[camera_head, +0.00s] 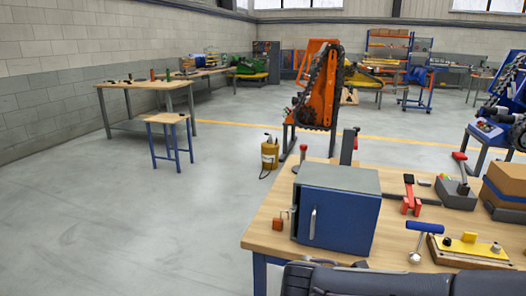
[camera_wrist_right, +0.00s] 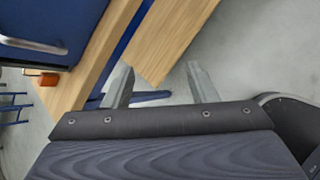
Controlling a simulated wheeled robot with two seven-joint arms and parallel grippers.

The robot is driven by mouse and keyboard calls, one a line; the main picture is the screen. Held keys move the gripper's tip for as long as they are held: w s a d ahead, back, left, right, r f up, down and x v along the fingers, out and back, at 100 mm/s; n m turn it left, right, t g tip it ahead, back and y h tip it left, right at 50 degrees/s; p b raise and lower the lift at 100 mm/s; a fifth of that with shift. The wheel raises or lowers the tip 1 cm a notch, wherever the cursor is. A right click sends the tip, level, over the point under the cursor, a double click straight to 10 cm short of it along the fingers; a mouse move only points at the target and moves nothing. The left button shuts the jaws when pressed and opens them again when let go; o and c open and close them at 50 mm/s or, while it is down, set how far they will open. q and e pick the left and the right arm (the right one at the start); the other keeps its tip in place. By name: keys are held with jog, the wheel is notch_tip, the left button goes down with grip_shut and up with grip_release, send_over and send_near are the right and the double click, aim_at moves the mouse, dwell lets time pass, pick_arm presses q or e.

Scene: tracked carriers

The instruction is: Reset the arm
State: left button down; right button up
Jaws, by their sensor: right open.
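My right gripper (camera_wrist_right: 159,68) shows in the right wrist view with its two grey fingers apart and nothing between them. Beyond the fingers are a wooden top (camera_wrist_right: 175,35), a blue bar and grey floor. In the head view, dark parts of my own body cover the bottom edge, and no gripper fingers show there. My left gripper is in neither view.
A workbench (camera_head: 265,236) holds a blue cabinet (camera_head: 340,215), a blue-handled tool (camera_head: 425,227), a wooden fixture with a yellow part (camera_head: 468,247) and a red clamp (camera_head: 409,195). A yellow canister (camera_head: 269,155) stands beyond.

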jog(key=s+d+m+g+y, duration=0.2)
jog(key=s+d+m+g, duration=0.1)
jog(key=s+d+m, duration=0.4)
jog(key=s+a+m+t+y, duration=0.15)
jog(key=s+m+y, duration=0.55)
jog(key=s+m, duration=0.8)
notch_tip(320, 180, up, 13)
jog(key=w+m+p, duration=0.1)
jog(key=p, duration=1.2)
jog(key=shift+d+t, duration=0.1)
jog(key=shift+t, duration=0.15)
jog(key=shift+c, duration=0.4)
